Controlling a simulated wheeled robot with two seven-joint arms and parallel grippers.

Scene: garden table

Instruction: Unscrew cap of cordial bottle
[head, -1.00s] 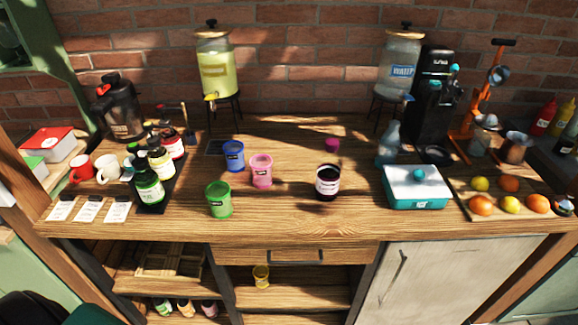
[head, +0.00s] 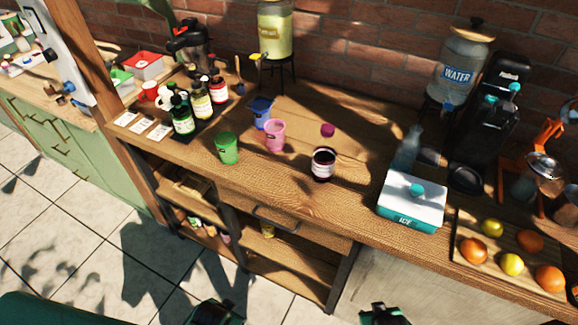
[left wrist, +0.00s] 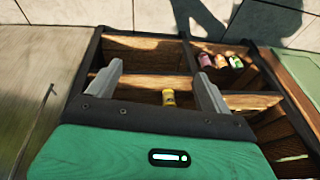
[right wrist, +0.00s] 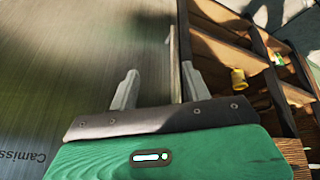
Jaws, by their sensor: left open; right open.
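A container of dark red liquid with a white label (head: 323,165) stands upright near the middle of the counter. A magenta cap (head: 328,130) shows just above it; I cannot clearly tell whether clear glass joins the two. Several smaller dark bottles (head: 182,122) with labels stand in a black tray at the left. My left gripper (head: 214,312) and right gripper (head: 382,312) are at the bottom edge of the head view, in front of the counter and well away from the bottle. Both are open and empty; the wrist views show their fingers apart, facing the cabinet front.
A green cup (head: 227,149), a pink cup (head: 275,136) and a blue cup (head: 261,112) stand left of the bottle. A white and teal ice box (head: 410,202) and a clear bottle (head: 407,150) stand to its right. The counter's front edge (head: 290,222) lies between my grippers and the bottle.

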